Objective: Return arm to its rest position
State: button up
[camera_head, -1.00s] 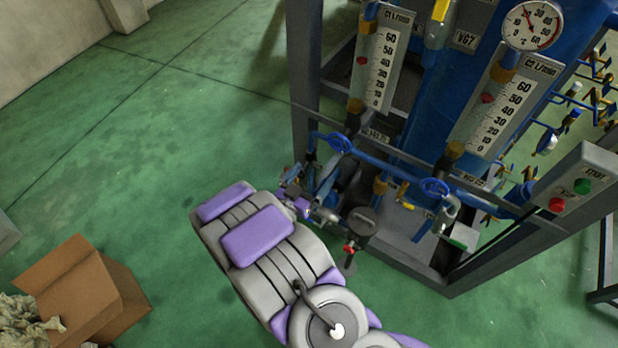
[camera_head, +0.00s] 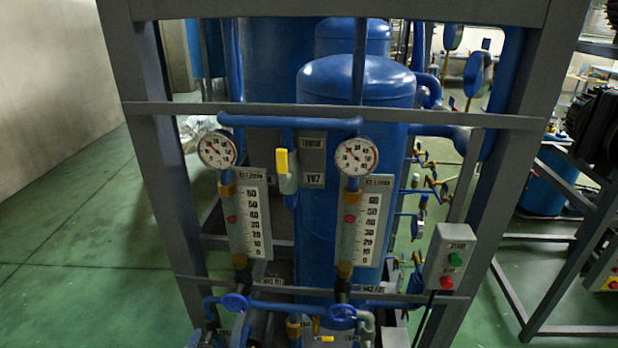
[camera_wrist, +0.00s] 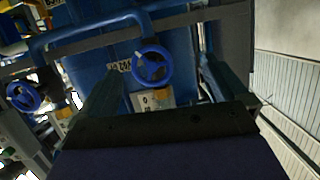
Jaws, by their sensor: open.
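My gripper (camera_wrist: 163,72) shows in the wrist view with its two dark fingers spread apart. Nothing is held between them. A blue handwheel (camera_wrist: 152,66) appears beyond the fingertips, in the gap between them; the distance to it is hard to tell. A second blue handwheel (camera_wrist: 22,96) is at the left of the wrist view. My arm and gripper are not seen in the head view now.
A grey steel frame (camera_head: 160,160) surrounds a blue tank (camera_head: 330,210). Two handwheels (camera_head: 235,302) (camera_head: 342,312) sit below the flow scales. A control box (camera_head: 450,255) with green and red buttons is at the right. Open green floor (camera_head: 85,235) lies to the left.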

jog(key=s+d+r+n+g+y, duration=0.1)
jog(key=d+r+g+y, duration=0.1)
jog(key=d+r+g, duration=0.4)
jog(key=s+d+r+g+y, duration=0.2)
jog(key=d+r+g+y, duration=0.15)
jog(key=d+r, duration=0.35)
jog(key=s+d+r+g+h, duration=0.2)
jog(key=s+d+r+g, duration=0.1)
jog(key=s+d, duration=1)
jog(key=s+d+r+g+h, duration=0.3)
jog(key=s+d+r+g, duration=0.1)
jog(key=s+d, duration=0.9)
jog(key=shift+s+r, duration=0.25)
jog(key=shift+s, duration=0.1)
